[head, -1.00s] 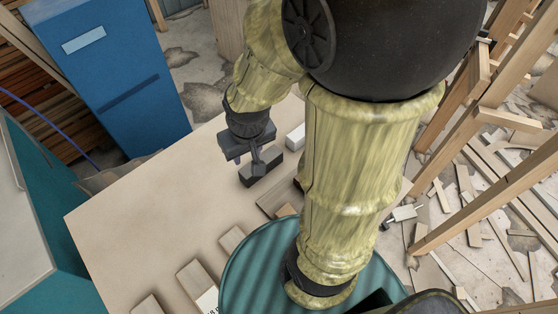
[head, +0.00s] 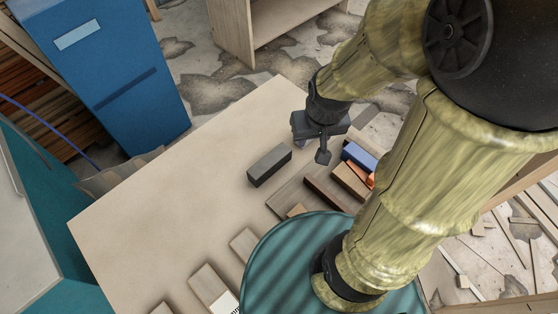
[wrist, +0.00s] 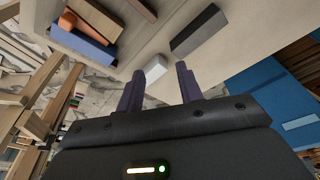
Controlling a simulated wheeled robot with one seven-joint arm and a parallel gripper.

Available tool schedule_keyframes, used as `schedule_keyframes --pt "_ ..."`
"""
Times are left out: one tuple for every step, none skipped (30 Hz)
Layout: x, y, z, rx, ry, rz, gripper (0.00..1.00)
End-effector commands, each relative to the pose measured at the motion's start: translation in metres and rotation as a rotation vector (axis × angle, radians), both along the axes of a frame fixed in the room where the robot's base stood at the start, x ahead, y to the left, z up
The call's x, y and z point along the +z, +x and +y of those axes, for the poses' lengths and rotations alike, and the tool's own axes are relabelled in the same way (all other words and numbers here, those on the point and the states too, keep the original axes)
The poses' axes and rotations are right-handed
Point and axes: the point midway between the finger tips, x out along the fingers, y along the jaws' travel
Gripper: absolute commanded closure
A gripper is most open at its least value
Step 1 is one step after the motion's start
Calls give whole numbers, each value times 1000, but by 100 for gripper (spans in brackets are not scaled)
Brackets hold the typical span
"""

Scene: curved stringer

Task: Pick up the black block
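The black block (head: 269,166), a dark grey-black bar, lies on the pale table left of my gripper (head: 322,155) in the head view. In the wrist view the black block (wrist: 198,31) lies above and right of the fingertips, apart from them. My gripper (wrist: 158,78) is open, with its two dark fingers spread. A small white block (wrist: 156,69) appears in the gap between the fingertips. I cannot tell how far below them it is. The white block is hidden in the head view.
Right of the black block, a dark brown block (head: 328,194), a brown block (head: 350,181) and a blue block (head: 359,156) sit close together, with an orange piece beside them. Several light wooden blocks (head: 207,284) line the near edge. The table's left part (head: 160,210) is clear.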

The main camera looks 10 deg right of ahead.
Motion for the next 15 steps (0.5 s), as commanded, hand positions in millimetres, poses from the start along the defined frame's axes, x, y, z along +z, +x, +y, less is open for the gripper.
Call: schedule_keyframes --pt "0 0 0 0 0 0 64" --pt "0 0 0 0 0 0 64" --pt "0 0 0 0 0 0 64" --pt "0 0 0 0 0 0 64" --pt "0 0 0 0 0 0 64" --pt "0 0 0 0 0 0 64" --pt "0 0 0 0 0 0 64" --pt "0 0 0 0 0 0 64" --pt "0 0 0 0 0 0 62" --pt "0 0 0 1 0 0 56" --pt "0 0 0 3 -1 1 50" --pt "-1 0 2 10 -2 5 42" --pt "-2 1 3 19 -3 9 36" --pt "-3 1 4 30 -6 16 35" --pt "-5 1 7 52 -11 27 35"
